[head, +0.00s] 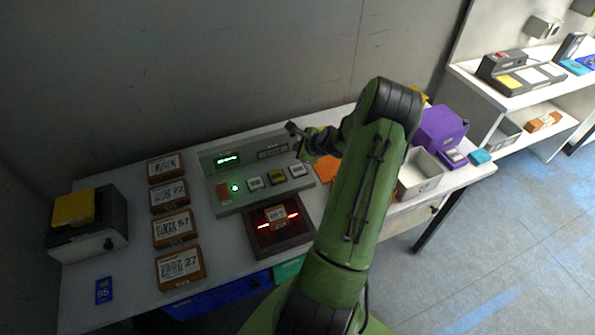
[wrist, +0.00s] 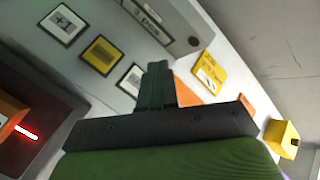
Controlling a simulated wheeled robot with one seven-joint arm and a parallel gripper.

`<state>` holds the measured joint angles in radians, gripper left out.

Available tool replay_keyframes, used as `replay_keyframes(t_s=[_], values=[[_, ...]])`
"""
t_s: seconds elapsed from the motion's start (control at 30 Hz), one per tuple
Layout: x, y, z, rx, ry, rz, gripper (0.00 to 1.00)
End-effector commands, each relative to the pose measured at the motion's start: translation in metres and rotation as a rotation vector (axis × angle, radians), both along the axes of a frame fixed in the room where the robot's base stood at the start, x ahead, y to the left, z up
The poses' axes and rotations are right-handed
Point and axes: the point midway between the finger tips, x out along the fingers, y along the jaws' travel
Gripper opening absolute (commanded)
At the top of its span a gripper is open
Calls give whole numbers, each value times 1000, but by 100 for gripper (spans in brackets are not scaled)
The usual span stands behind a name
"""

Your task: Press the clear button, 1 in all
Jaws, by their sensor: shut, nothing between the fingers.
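A grey console (head: 225,208) stands on the white table, with a lit green display (head: 228,159) and a row of square buttons. The row has an orange-red button (head: 223,188), a white button (head: 255,183), a yellow button (head: 277,177) and another white button (head: 297,170). The wrist view shows a white button (wrist: 63,24), the yellow button (wrist: 101,55) and the end white button (wrist: 129,79). The labels are too small to read, so I cannot tell which is clear. My gripper (wrist: 156,68) is shut and empty, its fingers overlapping the end white button's edge in view.
A scanner (head: 281,244) with red light and an orange box sits before the console. Several labelled brown boxes (head: 175,228) line its left side. A grey bin (head: 420,178) and a purple box (head: 440,128) stand right. A yellow-topped device (head: 84,226) is far left.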

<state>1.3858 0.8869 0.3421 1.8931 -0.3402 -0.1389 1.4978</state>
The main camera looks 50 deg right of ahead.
Motion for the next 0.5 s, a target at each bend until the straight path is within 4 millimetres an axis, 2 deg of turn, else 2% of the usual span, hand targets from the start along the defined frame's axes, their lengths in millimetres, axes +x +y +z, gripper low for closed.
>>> replay_keyframes(t_s=[0.03, 0.3, 0.5], values=[[0, 0, -14, 1, 0, 0, 0], [0, 0, -56, 1, 1, -1, 0], [0, 0, -72, 0, 0, 0, 0]])
